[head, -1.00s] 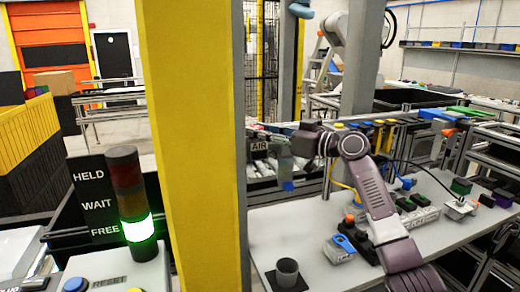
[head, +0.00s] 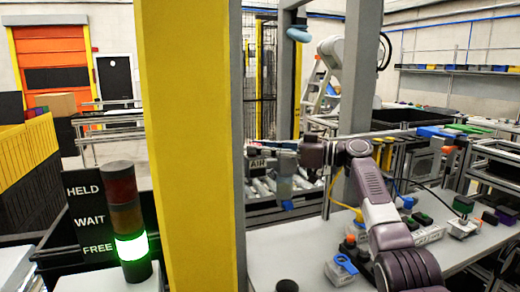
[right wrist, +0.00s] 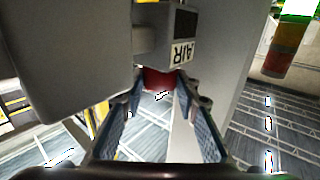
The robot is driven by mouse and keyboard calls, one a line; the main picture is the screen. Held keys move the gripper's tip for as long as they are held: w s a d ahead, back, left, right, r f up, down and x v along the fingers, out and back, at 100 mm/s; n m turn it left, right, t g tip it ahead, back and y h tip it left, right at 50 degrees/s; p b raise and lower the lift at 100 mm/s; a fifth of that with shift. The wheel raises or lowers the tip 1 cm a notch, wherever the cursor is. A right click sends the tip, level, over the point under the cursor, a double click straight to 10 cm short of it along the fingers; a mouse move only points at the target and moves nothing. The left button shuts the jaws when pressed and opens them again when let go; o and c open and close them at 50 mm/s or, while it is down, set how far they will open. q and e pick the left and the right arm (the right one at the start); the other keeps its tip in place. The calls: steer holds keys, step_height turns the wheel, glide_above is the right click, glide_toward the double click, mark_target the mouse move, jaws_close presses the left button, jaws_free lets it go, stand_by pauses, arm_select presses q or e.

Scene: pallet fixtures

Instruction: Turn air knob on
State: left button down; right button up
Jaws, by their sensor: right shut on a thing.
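A small dark box with a white AIR label (head: 257,163) stands beside the grey post in the head view. The label (right wrist: 182,53) also shows, turned over, in the right wrist view. A red knob (right wrist: 159,80) sits against that box, between my right fingertips. My right gripper (right wrist: 160,88) is shut on the knob, one blue-padded finger on each side. In the head view my right gripper (head: 270,147) reaches in from the right, just above the AIR label, and the knob cannot be made out there. My left gripper is not in view.
A grey block (right wrist: 75,60) fills the upper left of the wrist view, close to the fingers. A yellow post (head: 190,150) stands left of the box. A signal tower (head: 128,225) is lit green beside FREE. The white table (head: 325,245) carries several small parts.

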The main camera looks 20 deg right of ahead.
stand_by(0.3)
steer(key=o, duration=0.9)
steer(key=shift+d, duration=0.1)
steer(key=v, duration=1.1)
steer(key=shift+s+d, duration=0.25)
steer(key=shift+d, duration=0.1)
steer(key=shift+o, duration=0.3)
